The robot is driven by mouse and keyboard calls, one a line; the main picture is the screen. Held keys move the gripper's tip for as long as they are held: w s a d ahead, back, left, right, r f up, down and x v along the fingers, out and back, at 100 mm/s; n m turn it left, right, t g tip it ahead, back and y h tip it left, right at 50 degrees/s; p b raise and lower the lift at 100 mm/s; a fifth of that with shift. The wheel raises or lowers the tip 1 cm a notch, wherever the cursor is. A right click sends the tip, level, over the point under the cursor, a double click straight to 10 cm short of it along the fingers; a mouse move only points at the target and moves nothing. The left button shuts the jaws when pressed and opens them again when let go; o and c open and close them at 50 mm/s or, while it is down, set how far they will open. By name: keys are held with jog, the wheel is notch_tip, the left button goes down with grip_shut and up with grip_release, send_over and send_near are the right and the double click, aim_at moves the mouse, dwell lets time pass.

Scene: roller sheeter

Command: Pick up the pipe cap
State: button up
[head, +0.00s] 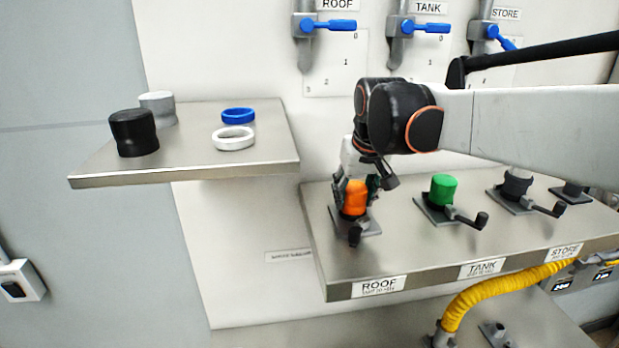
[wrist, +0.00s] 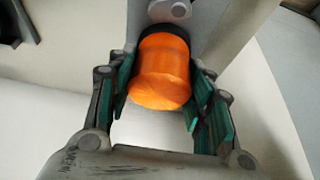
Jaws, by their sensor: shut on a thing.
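The orange pipe cap (head: 354,197) is at the ROOF fitting (head: 343,222) on the lower metal shelf, upright over its base plate. In the wrist view the cap (wrist: 162,75) lies between the green-padded fingers, with a black band at its far end. My gripper (head: 356,183) comes down from above and is shut on the cap; it also fills the wrist view (wrist: 160,100). I cannot tell whether the cap is seated or slightly raised. A green cap (head: 443,188) stands on the TANK fitting and a dark grey cap (head: 516,183) on the STORE fitting.
The upper left shelf (head: 190,165) holds a black cap (head: 134,133), a grey cap (head: 158,108), a blue ring (head: 238,116) and a white ring (head: 233,138). Blue-handled valves (head: 328,26) are on the wall behind. A yellow hose (head: 490,293) hangs below the lower shelf's front edge.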

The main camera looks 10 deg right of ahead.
aim_at(355, 187)
notch_tip(355, 187, up, 20)
jog(key=b, duration=0.1)
dwell(0.4)
dwell(0.5)
